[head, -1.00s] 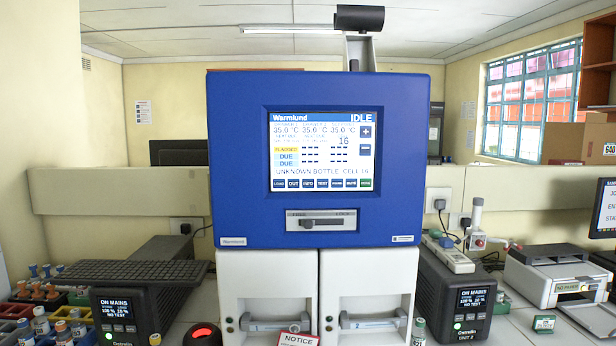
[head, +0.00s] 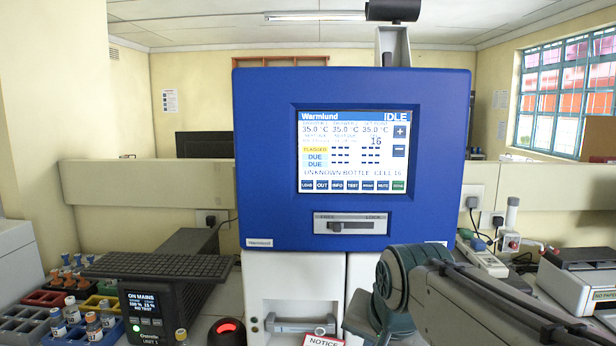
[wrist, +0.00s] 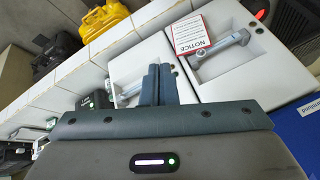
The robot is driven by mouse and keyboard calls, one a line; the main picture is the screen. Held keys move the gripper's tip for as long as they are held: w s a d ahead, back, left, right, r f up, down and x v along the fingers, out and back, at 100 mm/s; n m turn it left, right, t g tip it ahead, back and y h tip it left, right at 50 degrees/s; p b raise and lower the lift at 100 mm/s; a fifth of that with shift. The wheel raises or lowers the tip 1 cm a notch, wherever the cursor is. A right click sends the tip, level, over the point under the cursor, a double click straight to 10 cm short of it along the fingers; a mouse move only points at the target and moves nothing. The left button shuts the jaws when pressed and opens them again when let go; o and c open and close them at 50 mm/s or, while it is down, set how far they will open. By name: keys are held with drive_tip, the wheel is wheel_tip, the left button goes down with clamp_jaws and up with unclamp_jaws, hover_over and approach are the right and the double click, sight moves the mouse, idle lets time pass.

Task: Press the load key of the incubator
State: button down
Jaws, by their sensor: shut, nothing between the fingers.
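The blue incubator (head: 260,160) stands ahead in the head view, with a lit screen (head: 352,135) reading IDLE and "UNKNOWN BOTTLE: CELL 16". The load key (head: 307,186) is the leftmost dark key in the row along the screen's bottom edge. My arm shows at the lower right of the head view, below and right of the screen. My gripper (wrist: 158,80) shows in the wrist view, its two fingers together and empty, in front of the white drawer fronts. The load key is not seen in the wrist view, where only a blue edge of the incubator shows at right.
Below the screen is a slide lock (head: 351,224) marked FREE and LOCK. A NOTICE tag (wrist: 190,34) hangs on a white drawer. A keyboard (head: 158,266) lies on a black power unit (head: 150,312) at left, beside bottle racks (head: 45,298). A printer (head: 580,280) stands at right.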

sight(309, 186)
drive_tip(key=w+a+r+m+t+y+p, duration=0.1)
drive_tip(key=w+a+r+m, duration=0.2)
drive_tip(key=r, duration=0.7)
drive_tip(key=w+a+r+m+t+y+p, duration=0.1)
drive_tip(key=w+a+r, duration=0.4)
drive_tip(key=r, duration=0.6)
drive_tip(key=shift+w+a+m+t+y+p, duration=0.35)
drive_tip(key=shift+a+m+t, duration=0.35)
drive_tip(key=shift+a+m, duration=0.5)
drive_tip(key=shift+d, duration=0.1)
drive_tip(key=shift+w+d+p, duration=0.15)
drive_tip(key=shift+w+p, duration=1.65)
drive_tip(key=shift+w, duration=2.6)
drive_tip(key=shift+w, duration=0.1)
drive_tip(key=shift+w, duration=0.3)
drive_tip(key=shift+w+p, duration=0.35)
drive_tip(key=shift+s, duration=0.15)
drive_tip(key=shift+s+b, duration=0.35)
drive_tip(key=shift+s, duration=0.25)
